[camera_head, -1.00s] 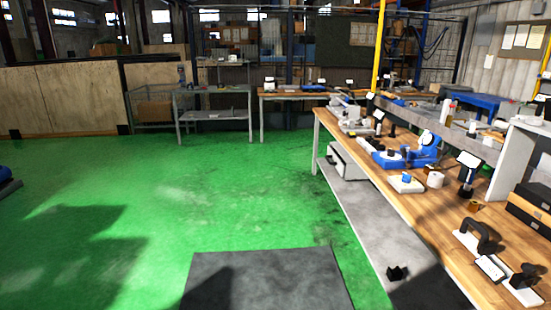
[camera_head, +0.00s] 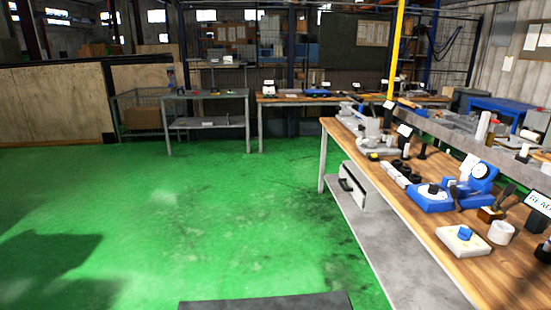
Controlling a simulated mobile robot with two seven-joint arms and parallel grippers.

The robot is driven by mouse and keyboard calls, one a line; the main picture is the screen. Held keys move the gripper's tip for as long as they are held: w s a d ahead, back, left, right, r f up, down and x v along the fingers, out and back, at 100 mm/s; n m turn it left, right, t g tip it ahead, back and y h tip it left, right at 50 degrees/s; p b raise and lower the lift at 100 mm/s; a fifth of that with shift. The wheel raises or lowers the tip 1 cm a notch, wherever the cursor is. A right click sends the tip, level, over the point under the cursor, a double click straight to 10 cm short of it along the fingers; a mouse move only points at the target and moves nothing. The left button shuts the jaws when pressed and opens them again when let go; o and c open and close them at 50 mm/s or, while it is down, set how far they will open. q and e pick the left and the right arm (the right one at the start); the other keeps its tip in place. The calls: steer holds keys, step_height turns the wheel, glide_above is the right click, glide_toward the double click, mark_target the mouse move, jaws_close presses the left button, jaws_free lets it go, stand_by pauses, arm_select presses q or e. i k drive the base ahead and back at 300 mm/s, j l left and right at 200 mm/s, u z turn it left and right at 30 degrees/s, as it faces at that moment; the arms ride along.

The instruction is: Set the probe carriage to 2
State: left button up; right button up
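A blue bench machine (camera_head: 432,197) with a dark round part on top stands on the right-hand wooden workbench, and a blue unit with a round white-rimmed face (camera_head: 480,172) stands just behind it. I cannot make out a probe carriage or any scale with a 2 at this distance. A white block with a blue knob (camera_head: 463,240) sits near the bench's front edge, with a white cylinder (camera_head: 501,232) to its right. Neither of my grippers is in view.
The wooden workbench (camera_head: 440,258) runs along the right, with a grey lower shelf (camera_head: 390,250) holding a white box (camera_head: 354,187). The green floor (camera_head: 220,215) to its left is clear. A dark mat (camera_head: 265,303) lies at the bottom edge. A grey metal table (camera_head: 207,125) stands farther back.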

mark_target(360, 108)
steer(key=i, duration=1.45)
steer(key=i+z, duration=0.35)
steer(key=i, duration=0.4)
steer(key=i+j+z, duration=0.1)
steer(key=i+z, duration=0.2)
steer(key=i, duration=0.45)
steer(key=i+j+z, duration=0.1)
steer(key=i+z, duration=0.25)
steer(key=i, duration=0.8)
